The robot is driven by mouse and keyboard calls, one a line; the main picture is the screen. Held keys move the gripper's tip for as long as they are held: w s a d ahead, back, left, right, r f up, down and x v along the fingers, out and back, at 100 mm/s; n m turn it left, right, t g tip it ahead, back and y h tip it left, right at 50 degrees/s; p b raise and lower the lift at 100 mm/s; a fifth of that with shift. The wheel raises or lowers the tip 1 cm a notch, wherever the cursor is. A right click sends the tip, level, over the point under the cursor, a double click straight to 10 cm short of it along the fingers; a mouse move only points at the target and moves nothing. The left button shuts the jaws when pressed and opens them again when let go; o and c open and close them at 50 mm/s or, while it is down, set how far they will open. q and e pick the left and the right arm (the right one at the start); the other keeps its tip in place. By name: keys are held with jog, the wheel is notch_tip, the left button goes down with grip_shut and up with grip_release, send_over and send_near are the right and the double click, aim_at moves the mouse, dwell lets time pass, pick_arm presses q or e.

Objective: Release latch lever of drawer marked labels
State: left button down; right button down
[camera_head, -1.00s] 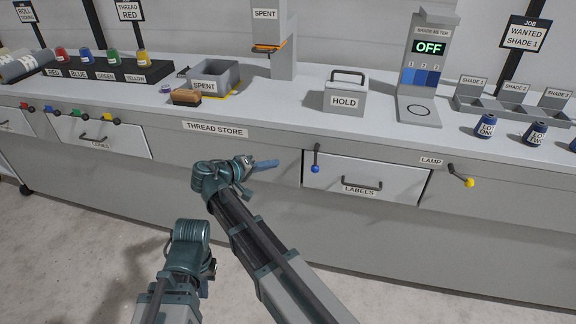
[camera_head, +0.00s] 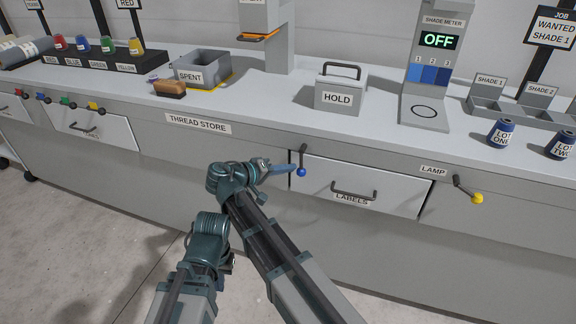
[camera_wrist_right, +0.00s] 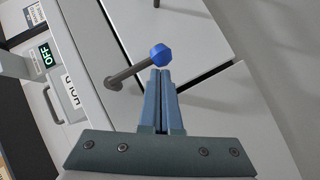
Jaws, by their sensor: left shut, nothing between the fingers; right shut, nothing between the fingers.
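The labels drawer (camera_head: 325,184) is closed, with a dark bar handle (camera_head: 354,193) above its LABELS plate. Its latch lever (camera_head: 303,158), a dark rod with a blue ball end (camera_head: 302,173), hangs down at the drawer's upper left corner. The lever and blue ball also show in the right wrist view (camera_wrist_right: 160,54). My right gripper (camera_head: 292,169) is shut and empty, its blue fingertips just left of the ball. In the wrist view its tips (camera_wrist_right: 160,72) are right at the ball; contact is unclear. My left gripper (camera_head: 228,262) is low in front of the cabinet, fingers mostly hidden.
A yellow-ended lamp lever (camera_head: 470,193) is right of the drawer. The HOLD box (camera_head: 340,94), SPENT bin (camera_head: 203,70), brush (camera_head: 169,89) and shade meter (camera_head: 424,105) stand on the counter above. The floor before the cabinet is clear.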

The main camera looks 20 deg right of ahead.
dwell(0.4)
jog(key=shift+s+d+f+b, duration=0.15)
jog(key=shift+b, duration=0.3)
jog(key=shift+h, duration=0.3)
jog(key=s+d+r+n+t+h+b, duration=0.2)
jog(key=s+d+n+t+h+b, duration=0.2)
jog(key=n+b, duration=1.1)
jog(key=d+t+h, duration=0.2)
jog(key=shift+s+d+n+t+h, duration=0.3)
jog(key=shift+d+h, duration=0.1)
jog(key=shift+r, duration=0.1)
